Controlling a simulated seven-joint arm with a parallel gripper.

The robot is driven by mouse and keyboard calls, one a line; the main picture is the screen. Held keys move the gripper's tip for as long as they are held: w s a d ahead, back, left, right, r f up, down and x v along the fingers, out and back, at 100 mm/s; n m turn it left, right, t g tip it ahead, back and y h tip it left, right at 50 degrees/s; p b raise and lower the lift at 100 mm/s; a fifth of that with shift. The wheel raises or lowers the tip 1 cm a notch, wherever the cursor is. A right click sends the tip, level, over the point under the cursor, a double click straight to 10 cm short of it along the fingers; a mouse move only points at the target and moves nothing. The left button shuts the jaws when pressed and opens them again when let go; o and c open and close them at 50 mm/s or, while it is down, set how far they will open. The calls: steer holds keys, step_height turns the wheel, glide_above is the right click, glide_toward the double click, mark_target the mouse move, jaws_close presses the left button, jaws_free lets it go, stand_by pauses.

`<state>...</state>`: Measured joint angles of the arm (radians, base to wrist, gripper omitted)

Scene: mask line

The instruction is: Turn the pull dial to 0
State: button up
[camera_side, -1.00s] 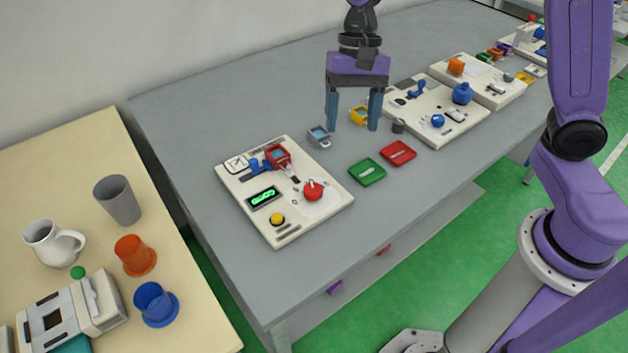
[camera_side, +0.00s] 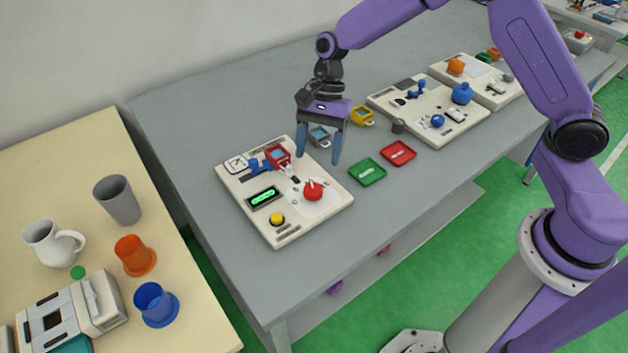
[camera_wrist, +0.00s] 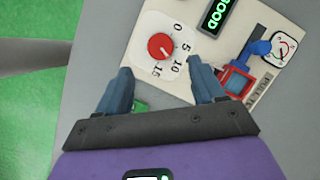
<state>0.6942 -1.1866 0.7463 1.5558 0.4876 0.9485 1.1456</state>
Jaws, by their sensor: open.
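The pull dial is a red knob (camera_side: 313,190) on a white plate of the near cream panel, and it also shows in the wrist view (camera_wrist: 161,46). Its scale reads 0, 5, 10 and 15 in the wrist view; a white mark on the knob shows, pointing towards the lower right, between 5 and 15, though the exact number is hard to tell. My gripper (camera_side: 320,158) is open and empty above the panel's far right edge. In the wrist view my gripper's fingers (camera_wrist: 160,88) are spread wide, with the dial beyond their tips.
The panel (camera_side: 250,222) also carries a green display (camera_side: 264,197), a yellow button (camera_side: 277,218), a gauge (camera_side: 236,164) and a red-framed device (camera_side: 277,156) beside a blue part. Green (camera_side: 367,172) and red (camera_side: 398,153) trays lie to the right. The grey table front is clear.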

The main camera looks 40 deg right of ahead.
mark_target(313, 188)
steer(key=x, duration=0.7)
steer(key=shift+s+a+f, duration=0.1)
steer(key=shift+f, duration=0.3)
steer(key=c, duration=1)
